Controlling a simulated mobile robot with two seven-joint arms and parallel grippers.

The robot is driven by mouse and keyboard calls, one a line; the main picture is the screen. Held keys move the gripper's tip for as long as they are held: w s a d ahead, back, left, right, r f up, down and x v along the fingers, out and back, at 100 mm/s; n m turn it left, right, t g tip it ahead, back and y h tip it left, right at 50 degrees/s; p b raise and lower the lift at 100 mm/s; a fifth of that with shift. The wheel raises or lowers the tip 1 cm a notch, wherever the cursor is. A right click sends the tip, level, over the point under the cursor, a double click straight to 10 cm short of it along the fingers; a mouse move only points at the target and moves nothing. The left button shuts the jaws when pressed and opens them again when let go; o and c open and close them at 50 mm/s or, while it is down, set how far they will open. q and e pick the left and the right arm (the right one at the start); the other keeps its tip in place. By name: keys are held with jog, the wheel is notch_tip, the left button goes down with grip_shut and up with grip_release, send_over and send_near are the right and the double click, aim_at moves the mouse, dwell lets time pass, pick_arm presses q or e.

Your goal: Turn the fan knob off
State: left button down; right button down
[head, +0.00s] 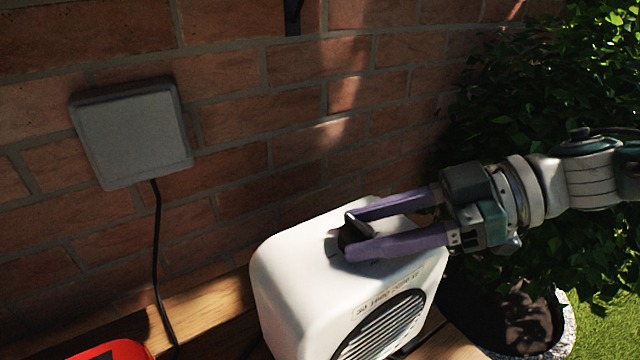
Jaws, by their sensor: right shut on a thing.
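A white fan (295,270) with rounded edges stands on the wooden table, with a round dark grille on its front. A dark knob (352,232) sits on its top face. My right gripper (350,233) comes in from the right, with its two purple fingers on either side of the knob and shut on it. The fingers hide part of the knob, and I cannot read its setting. My left gripper is not in view.
A grey box (131,133) is fixed to the brick wall, with a black cable (157,260) hanging down. A red object (115,350) lies at the bottom left. A leafy plant in a pot (560,325) stands at the right.

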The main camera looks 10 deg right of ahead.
dwell(0.5)
jog(key=shift+c, duration=1.8)
grip_release()
jog(key=v, duration=0.9)
jog(key=shift+d+r, duration=0.15)
jog(key=shift+d, duration=0.25)
